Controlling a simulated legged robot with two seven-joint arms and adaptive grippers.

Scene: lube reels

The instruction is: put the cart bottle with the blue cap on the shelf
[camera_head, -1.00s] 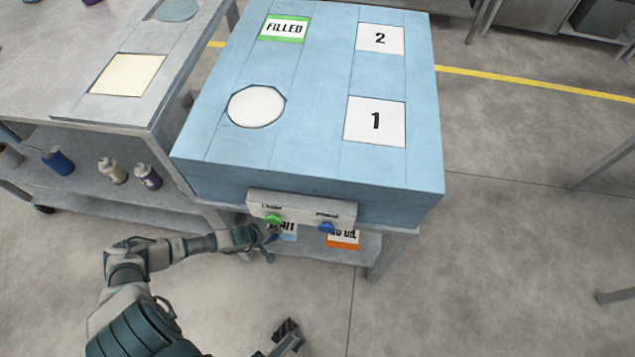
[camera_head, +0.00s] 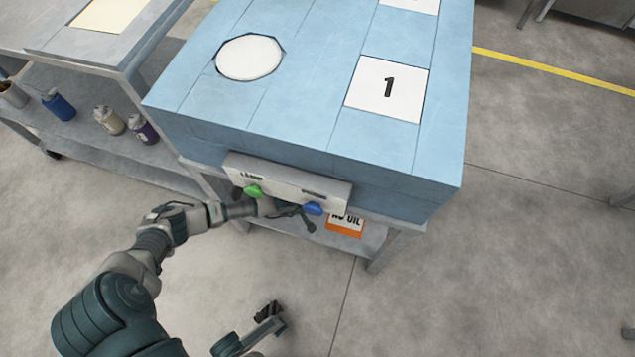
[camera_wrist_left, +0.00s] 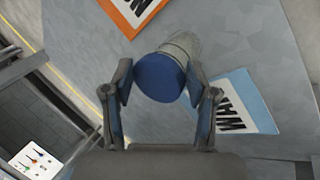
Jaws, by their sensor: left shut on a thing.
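My left gripper (camera_head: 300,218) reaches under the front of the blue box, over the lower shelf (camera_head: 372,238). In the left wrist view the left gripper (camera_wrist_left: 160,90) is shut on a bottle with a blue cap (camera_wrist_left: 160,77). The cap faces the camera, and the grey bottle body (camera_wrist_left: 184,44) points away toward the shelf surface (camera_wrist_left: 90,45). I cannot tell whether the bottle touches the shelf. In the head view the bottle is mostly hidden. A dark-tipped part at the bottom (camera_head: 266,313) looks like my right gripper; its opening is unclear.
The shelf has an orange-edged label (camera_head: 345,222) and a blue-edged label (camera_wrist_left: 245,103). A grey cart (camera_head: 90,160) with several bottles stands left.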

